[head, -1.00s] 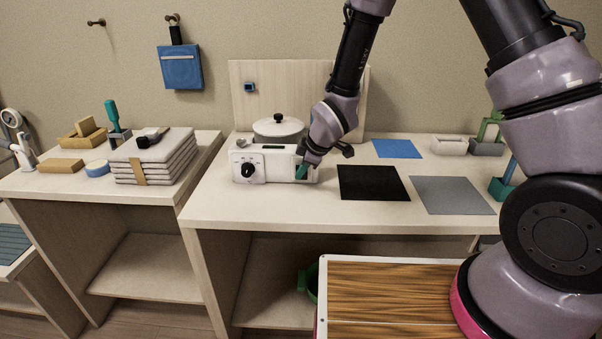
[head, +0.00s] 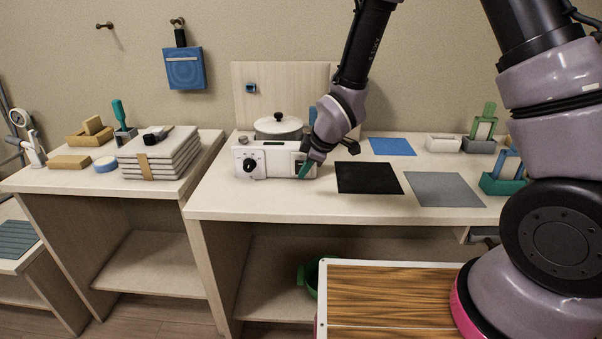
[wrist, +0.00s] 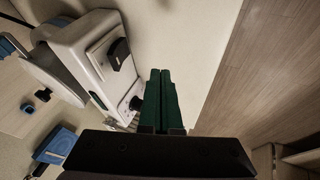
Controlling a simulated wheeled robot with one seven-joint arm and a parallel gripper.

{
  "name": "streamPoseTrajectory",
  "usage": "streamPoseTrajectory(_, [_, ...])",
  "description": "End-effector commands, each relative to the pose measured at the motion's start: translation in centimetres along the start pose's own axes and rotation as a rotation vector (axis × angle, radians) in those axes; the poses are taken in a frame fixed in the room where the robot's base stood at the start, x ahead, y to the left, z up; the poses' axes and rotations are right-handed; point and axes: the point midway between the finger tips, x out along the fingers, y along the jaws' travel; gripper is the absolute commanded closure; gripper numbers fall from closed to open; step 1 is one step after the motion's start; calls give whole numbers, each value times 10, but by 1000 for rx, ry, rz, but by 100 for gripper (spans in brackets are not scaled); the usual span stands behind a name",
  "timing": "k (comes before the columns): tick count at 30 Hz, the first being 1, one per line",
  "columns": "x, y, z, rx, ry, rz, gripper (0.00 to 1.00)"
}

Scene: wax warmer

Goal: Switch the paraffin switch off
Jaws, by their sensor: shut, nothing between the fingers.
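The white wax warmer (head: 262,172) stands at the left of the middle table, with a lidded pot (head: 278,126) behind its front panel. A round black knob (head: 250,166) is on the left of the panel; it also shows in the wrist view (wrist: 133,103). The black paraffin switch (wrist: 118,55) sits in a recessed frame on the same panel in the wrist view. In the head view my gripper partly hides that end. My gripper (head: 304,172), with green fingers, is shut and empty in front of the panel's right end. I cannot tell whether its fingertips (wrist: 160,72) touch anything.
A black mat (head: 368,178), a grey mat (head: 444,190) and a blue mat (head: 392,147) lie right of the warmer. A backboard (head: 290,88) rises behind it. Folded towels (head: 160,160) are on the left table. The tabletop in front of the warmer is clear.

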Motion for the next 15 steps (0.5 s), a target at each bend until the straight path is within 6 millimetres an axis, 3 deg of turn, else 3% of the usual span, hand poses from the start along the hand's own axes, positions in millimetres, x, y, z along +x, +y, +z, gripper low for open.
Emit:
streamPoseTrajectory(7, [-37,-12,2,-2,2,1,100])
streamPoseTrajectory(15, [-52,-18,4,-1,1,0,100])
